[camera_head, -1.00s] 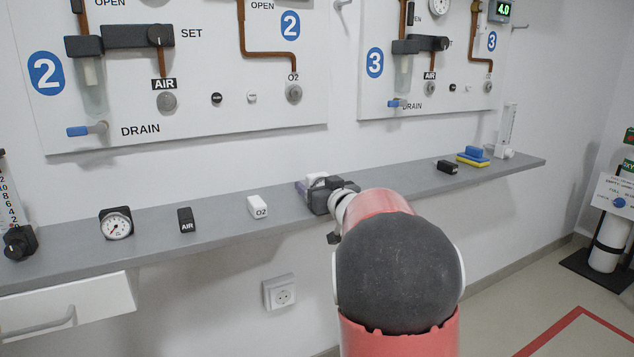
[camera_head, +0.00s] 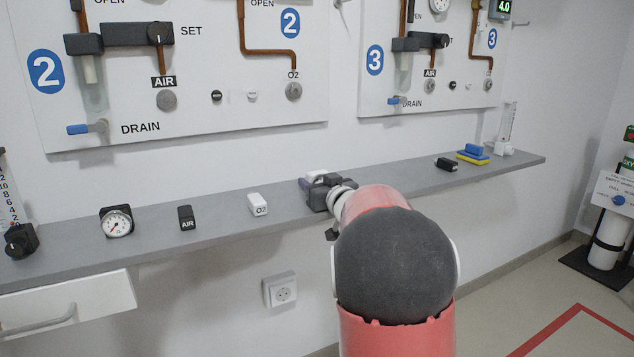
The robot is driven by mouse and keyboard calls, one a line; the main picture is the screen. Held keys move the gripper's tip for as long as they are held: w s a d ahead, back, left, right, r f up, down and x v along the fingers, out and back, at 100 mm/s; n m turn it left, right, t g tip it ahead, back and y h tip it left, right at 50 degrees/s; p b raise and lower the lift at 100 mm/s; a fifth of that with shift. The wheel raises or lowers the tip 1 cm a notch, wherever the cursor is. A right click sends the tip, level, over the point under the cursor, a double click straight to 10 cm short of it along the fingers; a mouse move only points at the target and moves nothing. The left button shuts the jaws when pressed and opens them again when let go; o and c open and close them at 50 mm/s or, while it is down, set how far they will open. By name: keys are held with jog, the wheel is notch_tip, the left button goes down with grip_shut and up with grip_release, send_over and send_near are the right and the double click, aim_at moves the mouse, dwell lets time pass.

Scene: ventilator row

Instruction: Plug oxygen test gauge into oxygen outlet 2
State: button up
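The oxygen outlet 2 (camera_head: 294,91) is a round metal socket under the O2 label, low on the right of the panel marked 2. It looks empty. My gripper (camera_head: 314,190) is low over the grey shelf, right of the white O2 block (camera_head: 257,204). A white object (camera_head: 316,176) shows just behind the gripper, mostly hidden. I cannot tell whether it is the oxygen test gauge or whether the fingers hold it. A round dial gauge (camera_head: 117,222) with a black body stands at the shelf's left; its gas marking is not readable.
The grey shelf (camera_head: 225,223) runs below the panels. It bears a black AIR block (camera_head: 186,218), another black block (camera_head: 447,164) and a blue-yellow item (camera_head: 473,154). A drain lever (camera_head: 88,128) sticks out of panel 2. The wall between shelf and panel is clear.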

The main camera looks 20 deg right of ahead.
jog(key=c, duration=0.6)
jog(key=shift+r+p, duration=0.9)
jog(key=shift+r, duration=0.05)
jog(key=shift+s+d, duration=0.15)
jog(key=shift+s, duration=3.4)
jog(key=shift+s+d, duration=0.1)
jog(key=shift+s, duration=3.4)
